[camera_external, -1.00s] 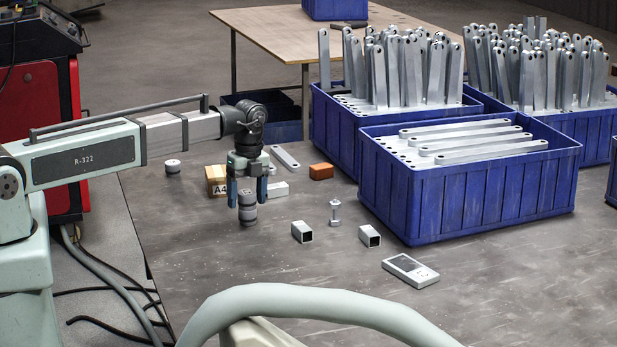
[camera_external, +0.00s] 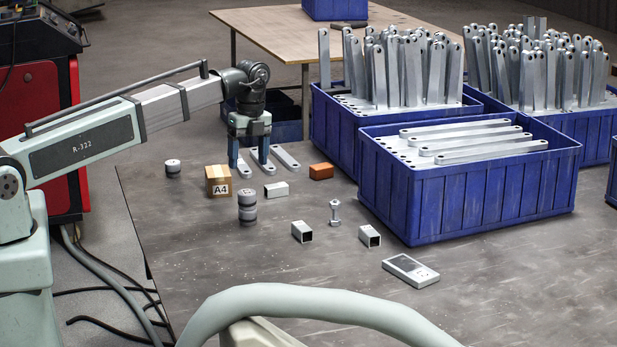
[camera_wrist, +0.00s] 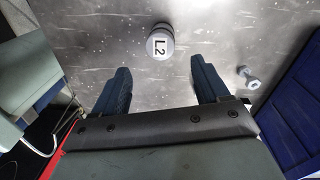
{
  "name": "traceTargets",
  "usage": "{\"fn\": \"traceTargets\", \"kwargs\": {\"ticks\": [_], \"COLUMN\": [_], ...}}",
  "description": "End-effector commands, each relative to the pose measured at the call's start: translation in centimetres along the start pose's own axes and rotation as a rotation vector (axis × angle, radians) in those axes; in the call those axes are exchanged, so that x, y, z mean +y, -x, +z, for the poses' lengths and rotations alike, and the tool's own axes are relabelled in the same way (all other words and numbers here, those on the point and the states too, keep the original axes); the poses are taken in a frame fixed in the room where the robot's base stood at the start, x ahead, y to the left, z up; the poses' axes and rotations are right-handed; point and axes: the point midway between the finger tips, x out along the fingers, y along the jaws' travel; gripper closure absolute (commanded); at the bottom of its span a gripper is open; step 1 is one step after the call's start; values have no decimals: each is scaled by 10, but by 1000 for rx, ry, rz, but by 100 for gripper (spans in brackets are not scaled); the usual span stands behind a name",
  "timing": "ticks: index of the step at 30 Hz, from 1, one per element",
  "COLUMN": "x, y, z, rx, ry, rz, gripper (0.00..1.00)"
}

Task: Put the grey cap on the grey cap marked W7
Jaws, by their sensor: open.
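Two grey caps stand stacked and upright on the table in the external view, an upper grey cap (camera_external: 247,197) resting on a lower grey cap (camera_external: 247,216). In the wrist view the top of the upper cap (camera_wrist: 160,43) reads L2. No W7 mark is legible; the lower cap's top is covered. Another grey cap (camera_external: 173,168) stands alone at the back left, its marking too small to read. My gripper (camera_external: 249,167) is open and empty, raised above the stack and clear of it. Its fingers (camera_wrist: 160,75) are spread apart in the wrist view.
An A4 cardboard box (camera_external: 218,181) stands just behind left of the stack. Blue bracket crates (camera_external: 470,200) fill the right.

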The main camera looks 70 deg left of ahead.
Motion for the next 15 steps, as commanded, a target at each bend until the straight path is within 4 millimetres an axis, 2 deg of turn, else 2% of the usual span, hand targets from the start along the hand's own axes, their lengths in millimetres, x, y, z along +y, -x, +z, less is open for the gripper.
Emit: {"fn": "traceTargets", "kwargs": {"ticks": [6, 15], "x": [0, 0], "y": [17, 21], "z": [0, 0], "rx": [0, 0], "ry": [0, 0], "rz": [-1, 0], "gripper": [26, 26]}}
